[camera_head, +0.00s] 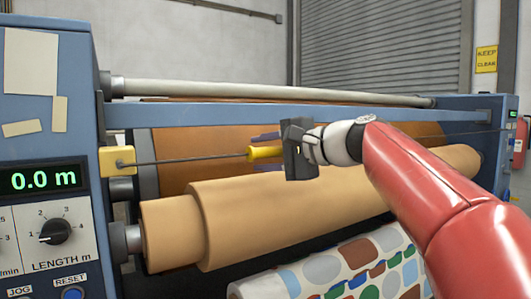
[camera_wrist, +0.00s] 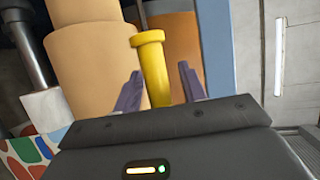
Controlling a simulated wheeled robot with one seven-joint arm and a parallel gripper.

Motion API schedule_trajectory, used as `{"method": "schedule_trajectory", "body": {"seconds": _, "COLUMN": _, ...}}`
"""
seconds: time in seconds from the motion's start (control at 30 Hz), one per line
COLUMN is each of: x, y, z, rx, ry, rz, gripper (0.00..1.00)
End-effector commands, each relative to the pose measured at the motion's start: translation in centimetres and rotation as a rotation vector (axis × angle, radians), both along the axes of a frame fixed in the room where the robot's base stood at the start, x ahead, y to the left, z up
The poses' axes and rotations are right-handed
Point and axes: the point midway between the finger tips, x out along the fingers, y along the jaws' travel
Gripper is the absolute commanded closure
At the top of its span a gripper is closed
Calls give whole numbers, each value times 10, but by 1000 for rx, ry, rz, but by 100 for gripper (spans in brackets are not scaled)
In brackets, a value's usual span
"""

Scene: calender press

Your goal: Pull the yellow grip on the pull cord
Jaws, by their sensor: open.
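The yellow grip (camera_head: 264,153) sits on the dark pull cord (camera_head: 195,159), which runs left to a yellow block (camera_head: 117,160) on the blue panel. My gripper (camera_head: 276,150) is at the grip's right end in the head view. In the wrist view, the yellow grip (camera_wrist: 152,68) reaches between the two purple fingers of my gripper (camera_wrist: 158,85). The fingers are open, with a gap visible on each side of the grip. The grip's near end is hidden behind the gripper body.
Large tan rollers (camera_head: 300,215) lie below and behind the cord. A blue crossbar (camera_head: 220,115) runs above it. The control panel (camera_head: 50,190) reads 0.0 m at left. A patterned roll (camera_head: 340,265) lies in front, below my arm.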

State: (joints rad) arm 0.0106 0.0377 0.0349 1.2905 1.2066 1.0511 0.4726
Motion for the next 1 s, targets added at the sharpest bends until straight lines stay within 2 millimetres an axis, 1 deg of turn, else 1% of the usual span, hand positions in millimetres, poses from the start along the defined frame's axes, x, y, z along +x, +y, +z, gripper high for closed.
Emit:
{"method": "schedule_trajectory", "body": {"seconds": 0.1, "x": 0, "y": 0, "z": 0, "rx": 0, "ry": 0, "rz": 0, "gripper": 60}}
{"method": "schedule_trajectory", "body": {"seconds": 0.4, "x": 0, "y": 0, "z": 0, "rx": 0, "ry": 0, "rz": 0, "gripper": 99}}
{"method": "schedule_trajectory", "body": {"seconds": 0.63, "x": 0, "y": -1, "z": 0, "rx": -1, "ry": 1, "rz": 0, "gripper": 100}}
{"method": "schedule_trajectory", "body": {"seconds": 0.7, "x": -3, "y": -3, "z": -1, "rx": -1, "ry": -1, "rz": -1, "gripper": 100}}
{"method": "schedule_trajectory", "body": {"seconds": 0.77, "x": -9, "y": -6, "z": -2, "rx": -1, "ry": -1, "rz": -2, "gripper": 100}}
{"method": "schedule_trajectory", "body": {"seconds": 0.9, "x": -28, "y": -20, "z": -3, "rx": -1, "ry": -3, "rz": -3, "gripper": 100}}
{"method": "schedule_trajectory", "body": {"seconds": 1.0, "x": -37, "y": -25, "z": -2, "rx": -1, "ry": -2, "rz": -2, "gripper": 100}}
